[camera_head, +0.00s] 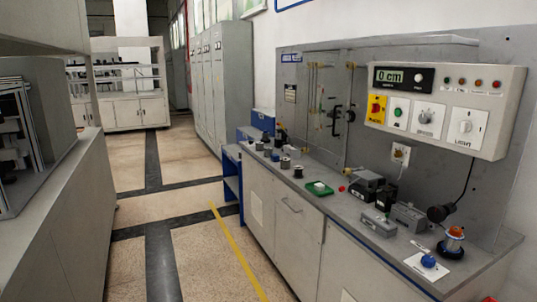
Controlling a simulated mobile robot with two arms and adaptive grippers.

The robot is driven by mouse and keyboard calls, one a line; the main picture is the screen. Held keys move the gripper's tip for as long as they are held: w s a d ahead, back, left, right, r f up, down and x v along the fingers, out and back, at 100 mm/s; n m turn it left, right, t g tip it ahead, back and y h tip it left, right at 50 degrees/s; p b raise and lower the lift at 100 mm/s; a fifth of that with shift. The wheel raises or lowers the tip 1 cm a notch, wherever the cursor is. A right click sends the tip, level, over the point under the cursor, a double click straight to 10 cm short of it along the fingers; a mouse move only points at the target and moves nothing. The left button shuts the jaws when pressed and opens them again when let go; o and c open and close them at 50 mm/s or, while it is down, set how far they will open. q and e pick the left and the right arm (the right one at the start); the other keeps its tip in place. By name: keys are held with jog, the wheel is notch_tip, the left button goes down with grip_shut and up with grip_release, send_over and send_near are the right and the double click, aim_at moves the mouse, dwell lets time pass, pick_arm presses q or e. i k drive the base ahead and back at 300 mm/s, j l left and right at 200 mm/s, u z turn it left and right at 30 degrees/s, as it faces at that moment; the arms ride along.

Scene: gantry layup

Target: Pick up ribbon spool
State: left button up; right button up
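Several small spool-like cylinders stand on the grey bench along the right wall, towards its far end. A grey-and-dark one (285,163) stands near the middle of the row, with a dark one (298,171) just nearer to me. Another (267,149) stands farther back. They are too small to tell which is the ribbon spool. Neither of my grippers shows in the head view.
The bench (335,207) also bears a green tray (319,195), grey devices (379,224) and an orange-topped item (453,240). A control panel (445,108) hangs above. A grey counter (62,190) stands at left. The aisle floor (185,240) between is clear.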

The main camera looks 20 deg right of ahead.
aim_at(267, 151)
jog(key=i+l+z, duration=0.25)
jog(key=i, duration=0.55)
jog(key=i+z, duration=0.3)
jog(key=i, duration=0.45)
